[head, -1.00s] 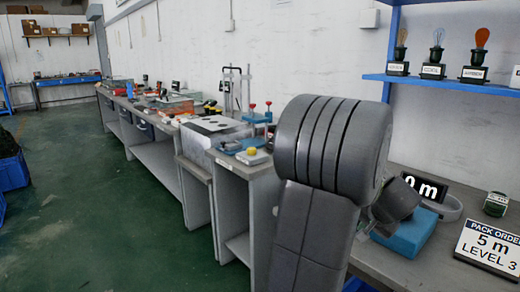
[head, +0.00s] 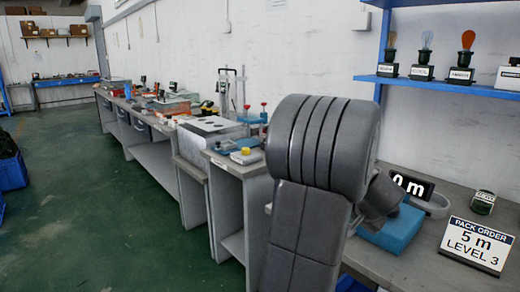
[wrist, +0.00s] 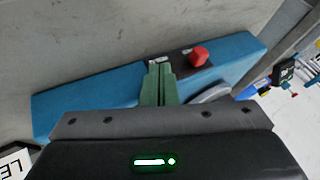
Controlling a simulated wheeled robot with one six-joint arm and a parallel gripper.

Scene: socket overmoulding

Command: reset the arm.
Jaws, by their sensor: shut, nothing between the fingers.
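My arm fills the middle of the head view, and its links hide most of what is behind them; the fingers are hidden there. In the wrist view my gripper (wrist: 160,84) shows two green fingers closed together with nothing between them. The fingers point over a blue block-shaped device (wrist: 95,105) with a red button (wrist: 199,56) on top. I cannot tell the height of the fingers above it. The blue device also shows in the head view (head: 395,232), partly behind my arm, on the grey bench.
A "0 m" display (head: 411,187) and a "PACK ORDER 5 m LEVEL 3" sign (head: 474,242) stand on the bench (head: 420,265) at right. A blue shelf (head: 450,87) with several labelled bulbs is above. A long cluttered bench runs along the wall.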

